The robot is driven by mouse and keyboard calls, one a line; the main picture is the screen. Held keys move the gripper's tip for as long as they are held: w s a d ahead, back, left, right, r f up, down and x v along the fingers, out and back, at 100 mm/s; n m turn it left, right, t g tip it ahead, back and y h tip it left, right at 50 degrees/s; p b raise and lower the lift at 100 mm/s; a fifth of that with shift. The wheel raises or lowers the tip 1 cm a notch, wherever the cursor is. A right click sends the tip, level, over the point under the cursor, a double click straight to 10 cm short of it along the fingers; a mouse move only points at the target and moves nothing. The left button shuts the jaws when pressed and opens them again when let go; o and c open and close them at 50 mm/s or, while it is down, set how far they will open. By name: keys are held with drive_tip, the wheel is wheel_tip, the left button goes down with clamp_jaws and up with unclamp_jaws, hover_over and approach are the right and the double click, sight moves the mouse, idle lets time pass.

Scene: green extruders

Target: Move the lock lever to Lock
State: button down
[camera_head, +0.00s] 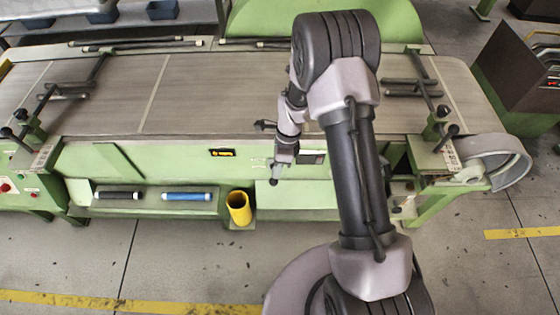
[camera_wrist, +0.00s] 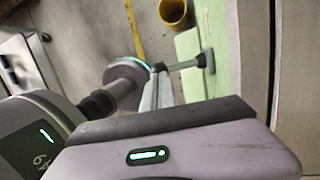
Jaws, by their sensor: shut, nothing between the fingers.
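My gripper (camera_head: 275,177) hangs at the front of the green machine, at the end of my bent arm, pointing down and shut with nothing visibly held. In the wrist view a short grey bar with a dark end piece (camera_wrist: 207,60) lies close to the green front; I cannot tell whether it is a lever or part of my gripper. Black-knobbed levers stand at the machine's left end (camera_head: 20,114) and right end (camera_head: 447,130), each near a small label plate, well apart from my gripper. The labels are too small to read, so I cannot tell which is the lock lever.
A wide grey belt (camera_head: 200,95) covers the machine top. A curved grey guard (camera_head: 500,155) sticks out at the right. The front floor is mostly clear.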

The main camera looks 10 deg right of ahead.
drive_tip(key=shift+a+f, duration=0.15)
drive_tip(key=shift+f, duration=0.35)
